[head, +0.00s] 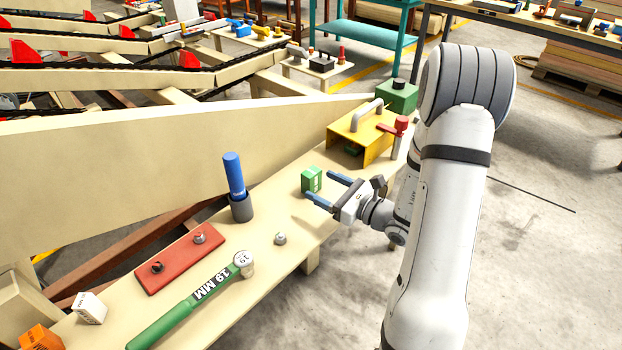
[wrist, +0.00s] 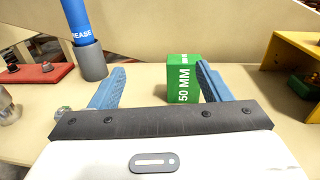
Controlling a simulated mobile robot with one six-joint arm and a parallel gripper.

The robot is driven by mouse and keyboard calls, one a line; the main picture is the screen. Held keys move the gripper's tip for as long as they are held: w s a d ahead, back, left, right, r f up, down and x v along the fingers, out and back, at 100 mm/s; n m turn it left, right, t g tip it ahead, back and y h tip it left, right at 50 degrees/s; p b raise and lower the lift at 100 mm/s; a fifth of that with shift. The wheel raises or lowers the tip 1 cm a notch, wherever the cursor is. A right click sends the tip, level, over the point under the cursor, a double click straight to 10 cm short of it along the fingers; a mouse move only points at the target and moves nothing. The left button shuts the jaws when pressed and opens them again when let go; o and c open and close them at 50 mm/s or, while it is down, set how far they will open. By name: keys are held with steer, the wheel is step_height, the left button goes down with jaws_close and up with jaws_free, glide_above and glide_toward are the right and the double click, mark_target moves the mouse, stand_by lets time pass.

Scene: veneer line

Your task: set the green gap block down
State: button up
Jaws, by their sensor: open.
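The green gap block (head: 312,179) stands upright on the cream bench, near its middle. In the wrist view the block (wrist: 183,80) shows a white "50 MM" label on its near face. My gripper (head: 318,187) is open, its two blue fingers level and low over the bench, pointing at the block. In the wrist view my gripper (wrist: 160,85) has the block between the lines of its fingers, close to the right finger. I cannot tell whether that finger touches it. The block's lower right edge is partly hidden by the right finger.
A blue grease tube in a grey holder (head: 241,208) stands left of the block. A yellow bracket guard (head: 376,146) and a red-handled valve (head: 397,130) are to the right.

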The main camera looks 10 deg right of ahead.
mark_target(312, 171)
steer(key=shift+w+d+f+m+t+h, duration=0.2)
steer(key=shift+d+m+t, duration=0.05)
steer(key=shift+d, duration=0.1)
steer(key=shift+w+d+f+m+t+h, duration=0.15)
steer(key=shift+d+m+t+h, duration=0.1)
steer(key=shift+d, duration=0.1)
steer(key=shift+w+f, duration=0.1)
steer(key=shift+w, duration=0.2)
steer(key=x, duration=0.7)
steer(key=shift+w+d+f+p, duration=0.1)
steer(key=shift+w+d+p, duration=0.2)
steer(key=shift+w+p, duration=0.05)
steer(key=c, duration=1.2)
steer(key=shift+c, duration=0.9)
